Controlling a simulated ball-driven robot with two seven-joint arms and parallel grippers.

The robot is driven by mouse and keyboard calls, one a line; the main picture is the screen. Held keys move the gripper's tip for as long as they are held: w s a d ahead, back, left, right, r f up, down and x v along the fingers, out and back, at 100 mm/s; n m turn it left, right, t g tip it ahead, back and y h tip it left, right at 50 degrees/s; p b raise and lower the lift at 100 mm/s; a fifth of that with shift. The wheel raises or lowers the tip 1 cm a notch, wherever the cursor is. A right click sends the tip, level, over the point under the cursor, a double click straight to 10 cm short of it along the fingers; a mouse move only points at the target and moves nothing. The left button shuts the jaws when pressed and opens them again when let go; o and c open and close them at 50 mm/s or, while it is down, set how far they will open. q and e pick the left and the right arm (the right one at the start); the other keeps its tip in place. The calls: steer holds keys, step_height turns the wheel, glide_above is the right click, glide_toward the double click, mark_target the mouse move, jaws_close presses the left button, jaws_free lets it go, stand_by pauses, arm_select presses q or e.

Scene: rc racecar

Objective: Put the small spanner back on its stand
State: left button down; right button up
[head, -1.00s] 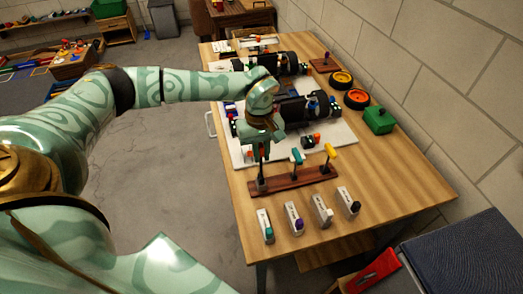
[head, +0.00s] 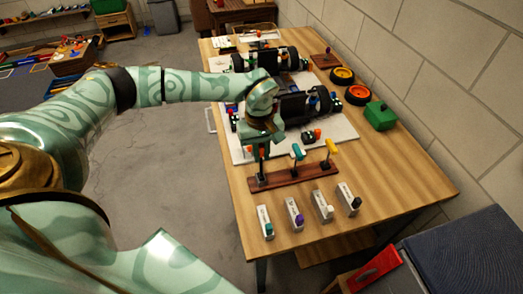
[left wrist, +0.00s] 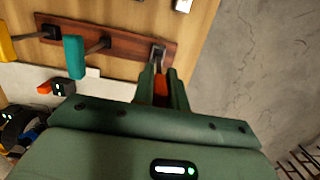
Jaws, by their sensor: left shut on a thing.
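My left gripper (head: 263,143) is shut on an orange-handled tool (head: 262,153), which I take as the small spanner. It is over the left end of the brown wooden stand (head: 290,179). In the left wrist view, the fingers (left wrist: 162,88) grip the orange handle (left wrist: 160,86), and a dark shaft and metal end (left wrist: 158,56) are at the end of the stand (left wrist: 126,44). I cannot tell whether the tool is fully seated. A teal-handled tool (head: 297,152) and a yellow-handled tool (head: 331,147) stand upright on the same stand. My right gripper is out of view.
Several small white boxes with coloured tops, such as one (head: 265,222), lie in front of the stand. The racecar (head: 295,105) lies on a white board behind it.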

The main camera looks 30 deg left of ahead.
arm_select(q)
steer(key=shift+f, duration=0.55)
steer(key=c, duration=1.3)
jaws_free()
steer(key=r+p, duration=0.1)
steer(key=r, duration=0.4)
steer(key=w+a+r+p, duration=0.1)
steer(key=r, duration=0.4)
steer(key=r+p, duration=0.1)
steer(key=r, duration=0.5)
steer(key=shift+w+a+r, duration=0.1)
steer(key=shift+w+a, duration=0.05)
steer(key=shift+a, duration=0.15)
steer(key=shift+d, duration=0.1)
